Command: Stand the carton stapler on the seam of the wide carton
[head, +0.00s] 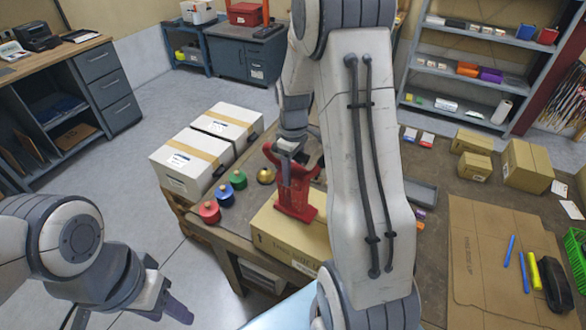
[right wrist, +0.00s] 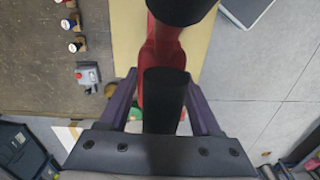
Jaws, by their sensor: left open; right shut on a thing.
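The red carton stapler (head: 297,196) is upright in my right gripper (head: 286,150), which is shut on its upper part. It also shows in the right wrist view (right wrist: 161,50), between the fingers of my right gripper (right wrist: 163,108). Its foot is over the top of a tan carton (head: 273,229), which looks like the wide carton, on the near edge of the bench. I cannot tell whether the foot touches the carton. My right arm hides the carton's right part. The carton also shows in the right wrist view (right wrist: 126,35). My left gripper (head: 176,309) is open and empty, low at the left.
Red (head: 209,211), blue (head: 225,195) and green (head: 238,179) knobbed pots and a brass bell (head: 266,176) stand left of the carton. White boxes (head: 185,162) stand beyond them. A flattened carton (head: 485,235) and small cartons (head: 527,165) lie right of my arm.

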